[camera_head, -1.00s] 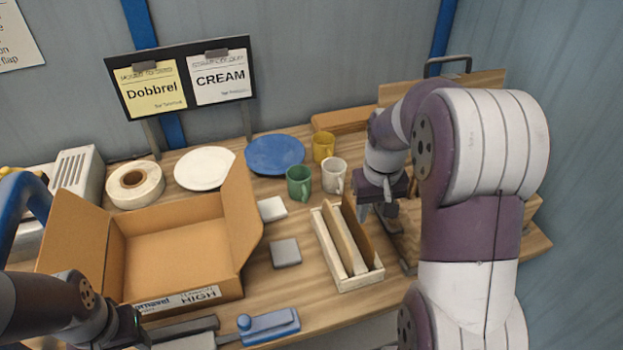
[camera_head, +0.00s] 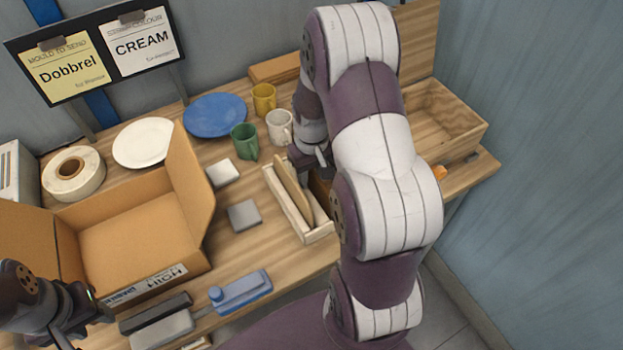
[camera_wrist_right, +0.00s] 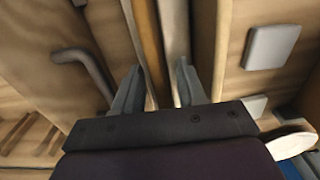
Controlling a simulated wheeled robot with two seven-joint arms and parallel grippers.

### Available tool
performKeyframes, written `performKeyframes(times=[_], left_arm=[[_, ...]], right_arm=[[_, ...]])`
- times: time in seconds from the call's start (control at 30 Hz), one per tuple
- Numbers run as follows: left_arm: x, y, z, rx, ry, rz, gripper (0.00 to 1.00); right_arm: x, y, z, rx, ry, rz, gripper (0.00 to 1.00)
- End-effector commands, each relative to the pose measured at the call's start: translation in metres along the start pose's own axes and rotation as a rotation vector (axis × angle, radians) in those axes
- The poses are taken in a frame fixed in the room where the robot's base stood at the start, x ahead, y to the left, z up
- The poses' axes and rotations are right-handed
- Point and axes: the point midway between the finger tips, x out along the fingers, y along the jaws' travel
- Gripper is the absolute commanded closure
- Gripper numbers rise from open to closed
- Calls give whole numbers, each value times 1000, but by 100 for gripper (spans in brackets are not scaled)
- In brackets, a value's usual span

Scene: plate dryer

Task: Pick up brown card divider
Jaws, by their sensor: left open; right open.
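A narrow pale wooden tray (camera_head: 318,237) stands on the bench with card dividers upright in it. My right gripper (camera_head: 314,164) is over the tray's far end, pointing down and open. In the right wrist view its fingers (camera_wrist_right: 160,88) are spread, with a brown strip (camera_wrist_right: 149,40) in line with the gap; I cannot tell whether they touch it. My left gripper (camera_head: 85,312) is open at the lower left, away from the tray.
An open cardboard box (camera_head: 130,230) is left of the tray, with a grey block (camera_head: 244,215) between. Green (camera_head: 245,141), white (camera_head: 279,127) and yellow (camera_head: 264,99) mugs stand behind. A wooden crate (camera_head: 440,120) is at the right.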

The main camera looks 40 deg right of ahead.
Motion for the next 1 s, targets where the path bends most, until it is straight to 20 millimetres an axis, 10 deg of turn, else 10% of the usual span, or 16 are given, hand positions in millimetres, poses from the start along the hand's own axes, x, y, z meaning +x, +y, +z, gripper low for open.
performKeyframes(times=[0.23,0.4,0.73,1.0], left_arm=[[0,0,0,0,0,0,57],[0,0,0,0,0,0,57],[0,0,0,0,0,0,57],[5,0,1,0,0,0,57]], right_arm=[[5,0,0,0,1,0,60],[5,0,0,0,1,0,100],[-1,0,-1,0,5,1,100],[-64,0,-2,0,7,2,100]])
